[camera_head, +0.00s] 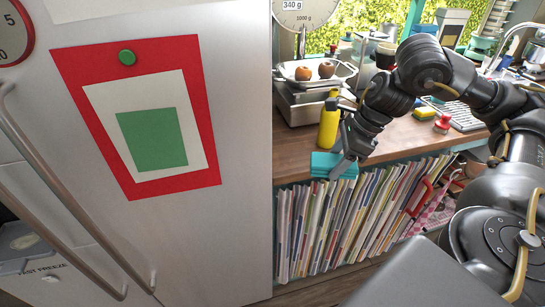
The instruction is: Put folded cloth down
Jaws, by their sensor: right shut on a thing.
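The folded cloth (322,160) is a small teal stack at the front edge of the wooden counter (300,143), above the row of upright books. My right gripper (343,164) reaches down from the right and is shut on the cloth's right side. The cloth looks level and close to the counter top; I cannot tell whether it rests on it. The far finger is partly hidden. My left gripper is not in view.
A yellow bottle (328,126) stands just behind the cloth. A scale (307,102) with fruit in its pan is farther back. Several upright books (330,225) fill the shelf below. A grey fridge (235,120) closes off the left. Sponges (425,113) lie to the right.

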